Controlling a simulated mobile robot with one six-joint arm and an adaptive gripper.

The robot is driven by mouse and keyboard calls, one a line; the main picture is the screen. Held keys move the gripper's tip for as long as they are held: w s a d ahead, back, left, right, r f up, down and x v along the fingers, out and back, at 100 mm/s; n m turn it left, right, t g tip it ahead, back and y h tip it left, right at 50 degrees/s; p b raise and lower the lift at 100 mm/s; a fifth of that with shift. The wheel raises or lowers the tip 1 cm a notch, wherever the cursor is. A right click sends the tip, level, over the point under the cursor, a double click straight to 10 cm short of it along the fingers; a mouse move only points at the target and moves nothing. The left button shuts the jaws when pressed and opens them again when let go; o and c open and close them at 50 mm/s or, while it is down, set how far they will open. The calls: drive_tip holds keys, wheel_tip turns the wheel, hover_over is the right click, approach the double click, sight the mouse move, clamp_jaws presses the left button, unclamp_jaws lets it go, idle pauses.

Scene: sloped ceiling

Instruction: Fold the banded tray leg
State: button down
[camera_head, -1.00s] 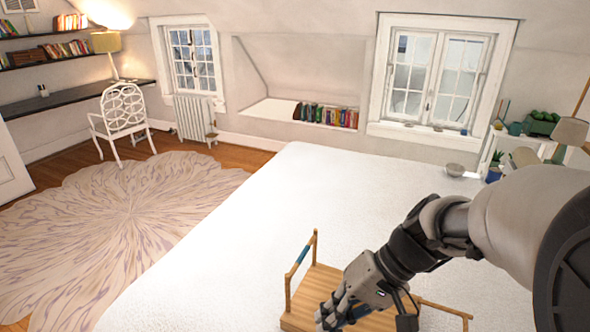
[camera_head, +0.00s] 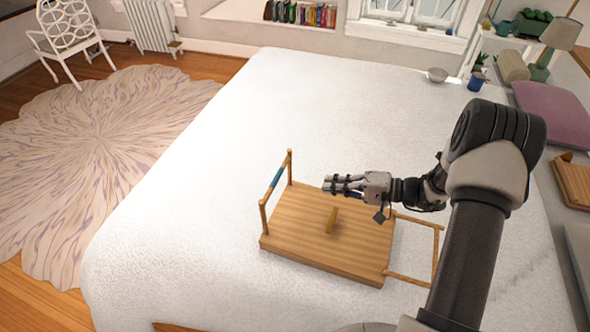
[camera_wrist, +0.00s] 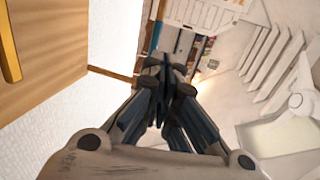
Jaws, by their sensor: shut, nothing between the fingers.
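The wooden tray (camera_head: 300,240) lies on the white bed; its top also shows at the upper left of the wrist view (camera_wrist: 50,75). The banded leg (camera_head: 277,178), a wooden frame with a blue band on its crossbar, stands upright at the tray's left end. The other leg (camera_head: 438,250) lies spread out flat on the bed to the right. My gripper (camera_head: 327,184) is shut and empty above the tray, pointing left and apart from the banded leg. Its closed fingers fill the middle of the wrist view (camera_wrist: 168,65).
A short wooden bar (camera_head: 333,220) is on the tray top. The bed (camera_head: 190,240) is clear left of and behind the tray. A bowl (camera_head: 437,75), blue cup (camera_head: 476,81) and purple cushion (camera_head: 553,112) are at the far right.

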sight(280, 175)
drive_tip(key=shift+w+d+f+t, duration=0.4)
drive_tip(key=shift+w+d+f, duration=0.1)
drive_tip(key=shift+d+f, duration=0.1)
drive_tip(key=shift+a, duration=0.2)
drive_tip(key=b+x, duration=0.2)
drive_tip(key=x, duration=1.1)
drive_tip(key=shift+w+a+f+b, duration=0.1)
drive_tip(key=shift+a+b, duration=0.3)
